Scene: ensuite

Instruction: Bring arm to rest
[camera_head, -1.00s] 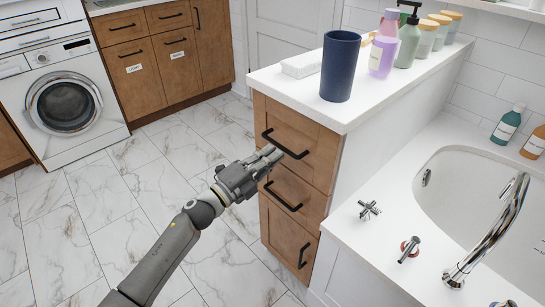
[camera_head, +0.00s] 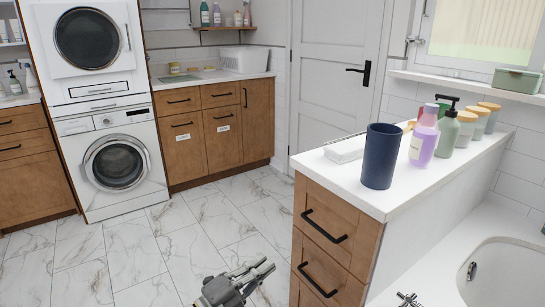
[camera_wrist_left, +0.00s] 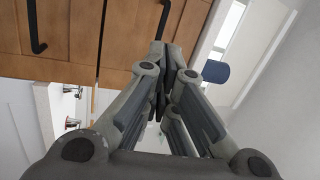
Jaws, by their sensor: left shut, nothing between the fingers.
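My left gripper (camera_head: 252,274) is at the bottom middle of the head view, left of the wooden drawer unit (camera_head: 340,222). It is shut and holds nothing. Its fingers also show in the left wrist view (camera_wrist_left: 165,60), closed together in front of the wooden drawer fronts (camera_wrist_left: 70,40). Most of the left arm is below the edge of the head view. My right gripper is not in view.
The drawer unit has black handles (camera_head: 324,226). On its white top stand a dark blue cup (camera_head: 380,156), a purple bottle (camera_head: 424,137) and a green pump bottle (camera_head: 447,132). A bathtub (camera_head: 505,272) is at the right. The marble floor (camera_head: 170,250) at the left is clear.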

